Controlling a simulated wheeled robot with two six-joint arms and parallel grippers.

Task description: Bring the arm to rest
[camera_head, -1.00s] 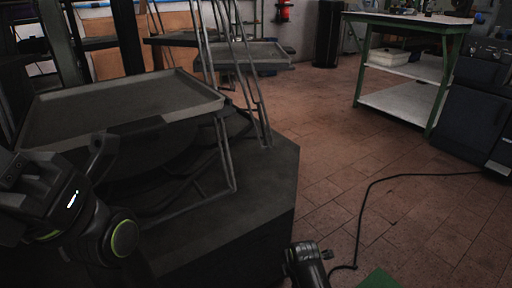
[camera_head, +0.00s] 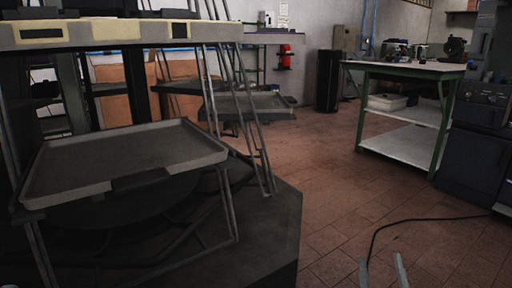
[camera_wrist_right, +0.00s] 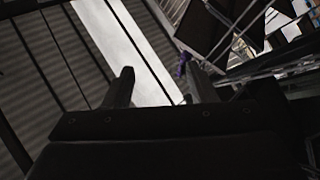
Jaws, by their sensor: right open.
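My right gripper (camera_head: 382,272) shows only as two light fingertips at the bottom edge of the head view, standing apart over the tiled floor. In the right wrist view the gripper (camera_wrist_right: 158,88) is open, with two dark fingers spread and nothing between them. The fingers point up toward a ceiling with a bright strip (camera_wrist_right: 128,50). The rest of the right arm is out of the head view. My left gripper is not in view.
A dark machine with a grey tray (camera_head: 125,155) and a platform base (camera_head: 245,235) fills the left. A green-framed workbench (camera_head: 405,70) stands at the back right beside a dark cabinet (camera_head: 470,150). A black cable (camera_head: 430,221) lies on the open tiled floor.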

